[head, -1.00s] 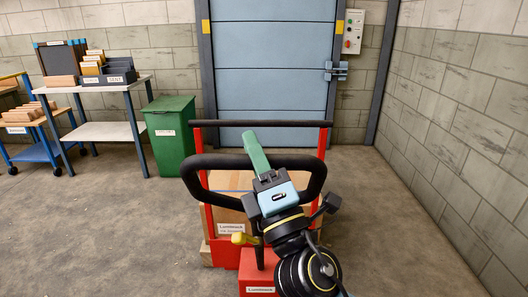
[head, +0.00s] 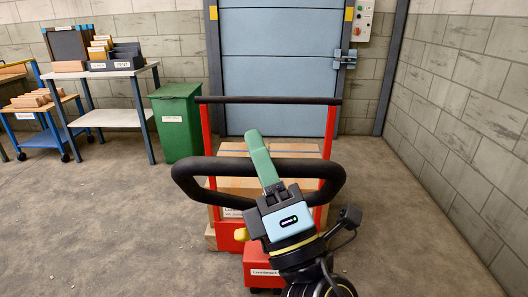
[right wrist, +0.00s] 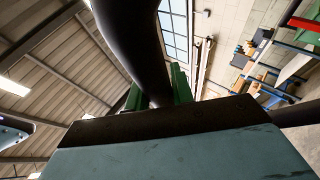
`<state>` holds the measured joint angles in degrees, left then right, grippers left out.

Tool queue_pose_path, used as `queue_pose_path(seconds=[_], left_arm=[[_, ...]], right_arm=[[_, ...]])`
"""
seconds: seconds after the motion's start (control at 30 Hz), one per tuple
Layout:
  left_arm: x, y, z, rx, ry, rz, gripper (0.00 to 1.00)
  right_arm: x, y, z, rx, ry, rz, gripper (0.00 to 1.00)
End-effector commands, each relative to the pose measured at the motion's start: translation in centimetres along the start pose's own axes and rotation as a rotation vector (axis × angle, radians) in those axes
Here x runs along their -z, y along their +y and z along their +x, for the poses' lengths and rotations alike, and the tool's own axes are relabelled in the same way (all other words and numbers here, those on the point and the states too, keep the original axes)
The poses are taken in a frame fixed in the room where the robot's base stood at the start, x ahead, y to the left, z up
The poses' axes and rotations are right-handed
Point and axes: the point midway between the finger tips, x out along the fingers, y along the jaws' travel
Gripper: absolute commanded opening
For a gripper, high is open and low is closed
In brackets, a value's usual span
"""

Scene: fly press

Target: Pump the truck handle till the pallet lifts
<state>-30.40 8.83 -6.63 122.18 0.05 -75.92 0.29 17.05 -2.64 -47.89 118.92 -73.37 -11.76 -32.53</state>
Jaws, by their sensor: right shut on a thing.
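The truck handle is a black loop (head: 195,172) in the middle of the head view, in front of the red truck (head: 262,265). My right gripper (head: 264,158) is shut on the loop's top bar, its green fingers around it. In the right wrist view, the dark handle bar (right wrist: 130,35) passes between the green fingers (right wrist: 181,84). Cardboard boxes (head: 232,187) stand on the truck behind the loop. The pallet under them is mostly hidden, and I cannot tell its height above the floor. My left gripper is not in view.
A red frame with a black top bar (head: 268,100) stands behind the handle. A green bin (head: 180,122) and a table with trays (head: 108,75) are at the left. A blue shutter door (head: 280,70) closes the back. The floor on both sides is clear.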

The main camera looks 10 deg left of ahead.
Motion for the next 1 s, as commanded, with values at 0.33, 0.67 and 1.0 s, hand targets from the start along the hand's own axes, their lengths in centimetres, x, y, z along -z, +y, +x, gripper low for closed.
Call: queue_pose_path(seconds=[0.33, 0.67, 1.0], left_arm=[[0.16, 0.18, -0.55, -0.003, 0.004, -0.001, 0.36], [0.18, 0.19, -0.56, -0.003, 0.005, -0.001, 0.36], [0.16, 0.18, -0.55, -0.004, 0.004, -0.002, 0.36]], right_arm=[[0.38, -0.18, -0.35, 0.001, 0.006, 0.001, 0.00], [0.29, -0.11, -0.28, 0.000, 0.005, 0.001, 0.40], [0.20, -0.02, -0.37, -0.003, 0.002, 0.000, 0.45]])
